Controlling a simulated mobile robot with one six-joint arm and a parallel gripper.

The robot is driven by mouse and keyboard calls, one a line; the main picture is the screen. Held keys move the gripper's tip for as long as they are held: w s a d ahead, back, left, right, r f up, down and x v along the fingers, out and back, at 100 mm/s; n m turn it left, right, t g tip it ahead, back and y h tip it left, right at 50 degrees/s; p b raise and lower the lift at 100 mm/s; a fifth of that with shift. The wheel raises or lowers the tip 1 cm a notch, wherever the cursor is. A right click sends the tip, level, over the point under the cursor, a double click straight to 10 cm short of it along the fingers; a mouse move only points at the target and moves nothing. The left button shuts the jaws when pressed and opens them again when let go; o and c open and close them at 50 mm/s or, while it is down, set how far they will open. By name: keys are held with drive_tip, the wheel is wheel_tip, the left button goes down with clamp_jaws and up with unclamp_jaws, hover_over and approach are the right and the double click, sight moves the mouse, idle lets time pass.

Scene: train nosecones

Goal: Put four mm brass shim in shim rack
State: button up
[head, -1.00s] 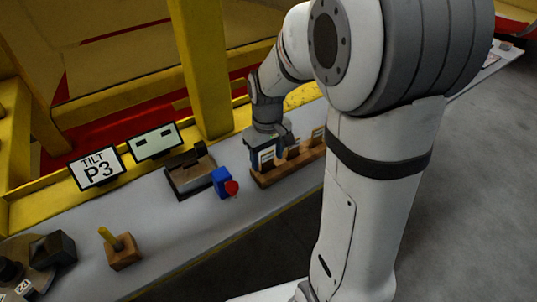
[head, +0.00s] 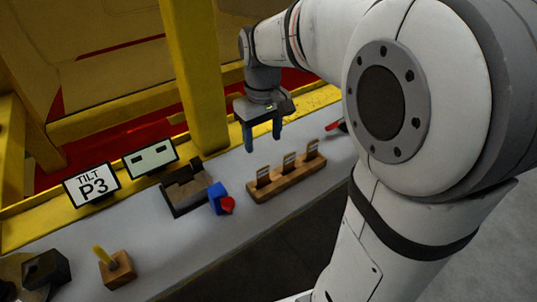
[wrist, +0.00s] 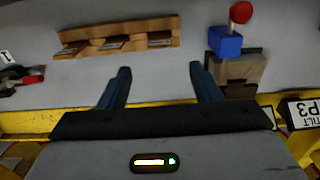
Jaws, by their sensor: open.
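The wooden shim rack (head: 290,188) lies on the grey bench, and three thin upright shims stand in its slots: a left one (head: 263,175), a middle one (head: 289,163) and a right one (head: 312,150). Their labels are too small to read, so I cannot tell which is the four mm brass shim. The rack also shows at upper left in the wrist view (wrist: 120,36). My gripper (head: 263,142) is open and empty, raised above the bench behind the rack and apart from it. In the wrist view its blue fingers (wrist: 160,70) are spread with bare bench between them.
A blue block with a red knob (head: 219,200) stands left of the rack, beside a dark and brown block fixture (head: 186,190). A "TILT P3" sign (head: 91,187) and a yellow post (head: 195,80) stand behind. A yellow-handled wooden block (head: 116,268) is front left. A red-handled item (head: 338,125) lies right.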

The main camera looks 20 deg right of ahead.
drive_tip(key=s+f+m+t, duration=0.2)
drive_tip(key=s+f+m, duration=0.1)
drive_tip(key=s, duration=1.1)
drive_tip(key=shift+d+t, duration=0.15)
drive_tip(key=shift+t, duration=0.25)
